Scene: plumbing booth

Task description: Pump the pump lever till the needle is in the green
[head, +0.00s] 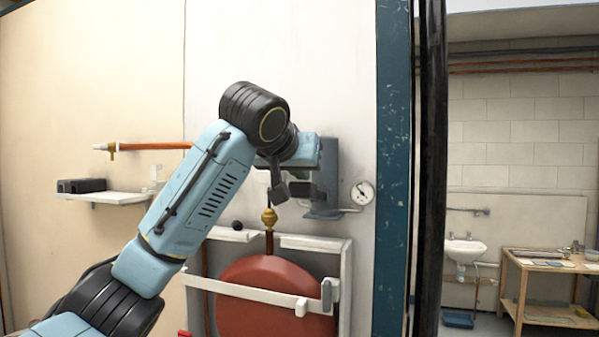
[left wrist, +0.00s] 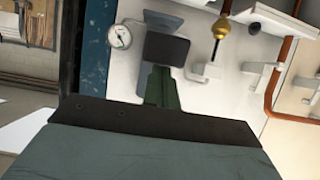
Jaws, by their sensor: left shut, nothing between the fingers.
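The pump (head: 330,165) is a grey unit on the white wall panel, partly covered by my left gripper (head: 290,190). A thin pipe joins its base to a round white gauge (head: 362,193). The gauge also shows in the left wrist view (left wrist: 119,36), where it is too small to read the needle against any green band. My left gripper is shut and empty, its dark fingers just left of the pump body. I cannot pick out the lever for certain, nor tell whether the fingers touch it. My right gripper is out of view.
Below the gripper stand a brass fitting (head: 269,217) and a red round vessel (head: 262,290) behind a white rail. A small shelf (head: 118,197) is at left. A blue post (head: 393,150) edges the panel at right; beyond are a sink (head: 464,249) and a wooden table.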

